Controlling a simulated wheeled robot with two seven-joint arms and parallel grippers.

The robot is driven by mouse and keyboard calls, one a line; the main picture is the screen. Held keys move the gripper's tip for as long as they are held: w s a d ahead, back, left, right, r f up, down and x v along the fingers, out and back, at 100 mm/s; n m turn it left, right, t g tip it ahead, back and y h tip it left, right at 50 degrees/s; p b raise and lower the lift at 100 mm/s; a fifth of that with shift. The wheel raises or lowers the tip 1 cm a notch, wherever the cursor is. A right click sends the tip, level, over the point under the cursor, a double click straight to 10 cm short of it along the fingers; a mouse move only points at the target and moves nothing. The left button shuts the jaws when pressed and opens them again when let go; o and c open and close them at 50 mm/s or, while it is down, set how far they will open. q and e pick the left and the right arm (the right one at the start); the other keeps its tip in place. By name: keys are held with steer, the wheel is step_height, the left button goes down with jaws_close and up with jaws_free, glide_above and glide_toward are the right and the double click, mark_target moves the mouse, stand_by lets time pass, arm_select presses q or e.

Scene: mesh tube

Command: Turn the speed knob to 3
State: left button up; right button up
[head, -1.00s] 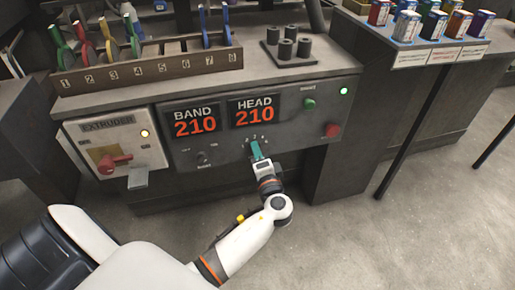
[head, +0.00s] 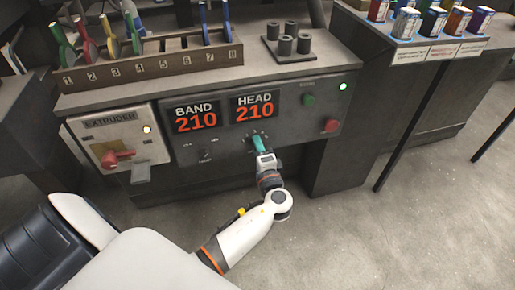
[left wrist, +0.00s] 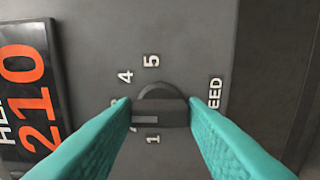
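The speed knob (left wrist: 163,114) is a dark round dial with a raised bar, filling the space between my left gripper's teal fingers in the left wrist view. The left gripper (left wrist: 160,108) is shut on the bar, one fingertip at each end. A pale mark on the bar's left end points left, toward the partly hidden 2 and 3. The numbers 1, 4 and 5 are clear, and the SPEED label is partly covered. In the head view the left gripper (head: 258,144) reaches the panel below the HEAD display and hides most of the knob. My right gripper is not in view.
The control panel (head: 290,125) carries BAND and HEAD displays, both reading 210. A green button (head: 309,100) and red button (head: 331,125) are to the right.

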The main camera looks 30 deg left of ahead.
arm_select(q)
steer(key=o, duration=0.3)
steer(key=shift+s+d, duration=0.1)
steer(key=v, duration=1.1)
steer(key=shift+s+d+p, duration=0.2)
steer(key=shift+d+p, duration=0.15)
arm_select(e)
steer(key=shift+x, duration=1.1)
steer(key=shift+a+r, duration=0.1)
